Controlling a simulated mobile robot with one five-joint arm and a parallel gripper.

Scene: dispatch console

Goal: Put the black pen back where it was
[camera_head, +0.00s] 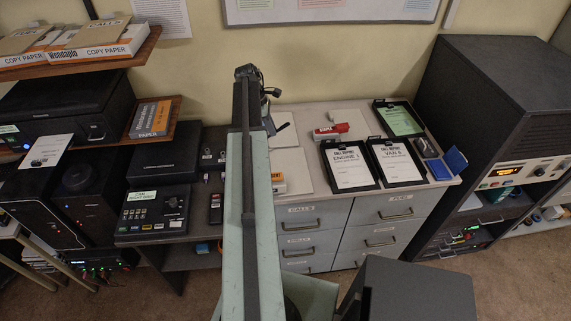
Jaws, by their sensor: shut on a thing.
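My gripper (268,93) is at the far end of my raised arm, near the back wall and above the far part of the grey cabinet top (345,207). It is small, dark and partly hidden by the arm. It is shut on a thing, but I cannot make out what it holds. I cannot pick out the black pen anywhere in this view. My arm covers a strip of the worktop.
Clipboards (351,165) lie on the cabinet top, with a red and white box (331,131) behind them. A blue box (455,160) is at the right edge. Dark consoles (155,209) stand to the left, and a tall black rack (490,95) to the right.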

